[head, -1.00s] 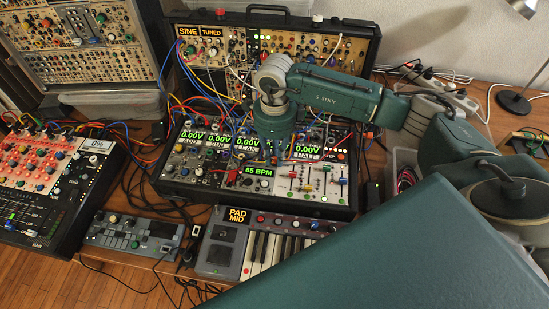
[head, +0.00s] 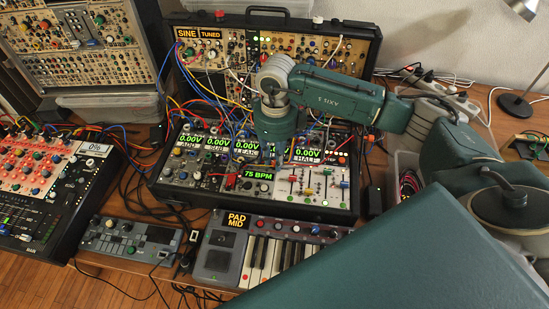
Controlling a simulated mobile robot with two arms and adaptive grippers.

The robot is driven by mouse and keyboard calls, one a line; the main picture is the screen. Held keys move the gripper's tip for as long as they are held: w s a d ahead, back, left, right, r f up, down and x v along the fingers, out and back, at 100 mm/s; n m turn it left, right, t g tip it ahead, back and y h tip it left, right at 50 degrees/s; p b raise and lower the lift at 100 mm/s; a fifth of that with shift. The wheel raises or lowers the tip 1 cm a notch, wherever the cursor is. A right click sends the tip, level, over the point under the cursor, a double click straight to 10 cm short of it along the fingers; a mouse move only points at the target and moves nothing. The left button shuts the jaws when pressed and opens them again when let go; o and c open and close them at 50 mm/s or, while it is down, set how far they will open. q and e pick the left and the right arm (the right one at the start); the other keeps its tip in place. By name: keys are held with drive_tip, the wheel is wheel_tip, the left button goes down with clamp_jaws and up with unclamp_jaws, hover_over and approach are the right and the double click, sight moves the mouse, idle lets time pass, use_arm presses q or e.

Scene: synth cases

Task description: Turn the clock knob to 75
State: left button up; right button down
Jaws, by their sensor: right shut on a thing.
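The synth case (head: 340,213) stands open at the middle of the table, with green displays across its panel. The clock display (head: 258,176) reads 75 BPM. My right gripper (head: 273,158) points down at the panel just above this display. It is shut on the clock knob, which my gripper and wrist hide from view. The fingertips are small and dark here, and their exact contact cannot be made out. My left gripper is not in view.
Patch cables (head: 190,95) crowd the panel's left and upper parts. A keyboard (head: 222,258) and a small grey device (head: 128,240) lie in front. A mixer (head: 45,215) stands at the left. A desk lamp (head: 515,103) stands at the far right.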

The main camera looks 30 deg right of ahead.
drive_tip(key=shift+w+r, duration=0.1)
drive_tip(key=c, duration=1.7)
unclamp_jaws()
drive_tip(key=shift+o, duration=0.2)
wheel_tip(320, 180, up, 12)
drive_tip(key=shift+d, duration=0.15)
